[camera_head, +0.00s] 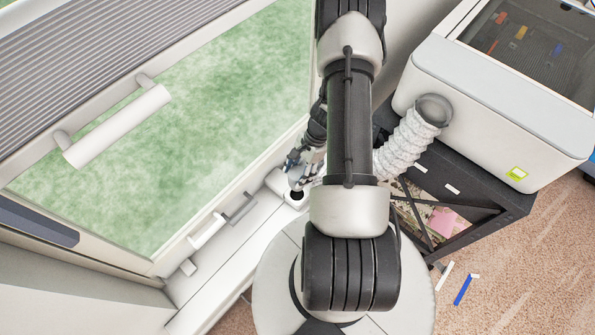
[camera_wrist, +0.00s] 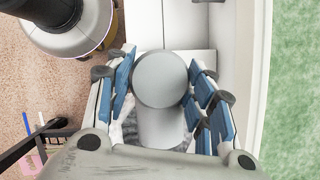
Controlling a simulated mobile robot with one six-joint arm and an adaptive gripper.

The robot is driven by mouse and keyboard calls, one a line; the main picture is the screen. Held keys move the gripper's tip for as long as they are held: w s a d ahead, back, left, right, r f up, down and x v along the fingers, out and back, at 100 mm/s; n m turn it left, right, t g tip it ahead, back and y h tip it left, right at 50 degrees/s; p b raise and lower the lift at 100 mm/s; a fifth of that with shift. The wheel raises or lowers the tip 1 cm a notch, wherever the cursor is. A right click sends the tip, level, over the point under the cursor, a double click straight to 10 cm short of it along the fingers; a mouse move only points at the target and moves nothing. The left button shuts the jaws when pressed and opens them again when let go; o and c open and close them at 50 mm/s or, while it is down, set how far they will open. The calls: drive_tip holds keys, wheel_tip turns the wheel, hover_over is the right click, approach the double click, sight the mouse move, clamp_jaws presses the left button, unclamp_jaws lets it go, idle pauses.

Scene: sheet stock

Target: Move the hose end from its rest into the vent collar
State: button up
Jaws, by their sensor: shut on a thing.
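My gripper (camera_head: 305,165) is over the window sill, partly behind my arm in the head view. In the wrist view its blue-padded fingers (camera_wrist: 162,95) are shut on the hose end (camera_wrist: 160,80), a smooth grey cylinder with a round face. The white ribbed hose (camera_head: 408,142) runs from the white machine and passes behind my arm. A pale round rim with a dark opening (camera_head: 296,196) shows on the sill just below the gripper in the head view. It looks like the vent collar, but I cannot tell for sure. Whether the hose end touches it is hidden.
The white machine (camera_head: 485,105) stands on a black shelf unit (camera_head: 500,205) at the right. The window (camera_head: 170,130) with its white bar handle (camera_head: 118,125) is at the left. A small white handle (camera_head: 207,231) lies along the sill. Blue and white strips (camera_head: 463,289) lie on the carpet.

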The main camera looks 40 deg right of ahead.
drive_tip(key=shift+f, duration=0.15)
drive_tip(key=shift+f+b, duration=2.8)
drive_tip(key=shift+f, duration=0.15)
drive_tip(key=shift+f+b, duration=1.2)
drive_tip(key=shift+b, duration=0.1)
idle(0.5)
drive_tip(key=shift+f+b, duration=0.25)
drive_tip(key=shift+b, duration=0.05)
drive_tip(key=shift+f+b, duration=0.5)
drive_tip(key=shift+b, duration=0.05)
idle(0.9)
drive_tip(key=shift+a+f, duration=0.1)
drive_tip(key=shift+f, duration=0.1)
drive_tip(key=shift+c, duration=1.1)
drive_tip(key=o, duration=1.4)
drive_tip(key=shift+r, duration=0.1)
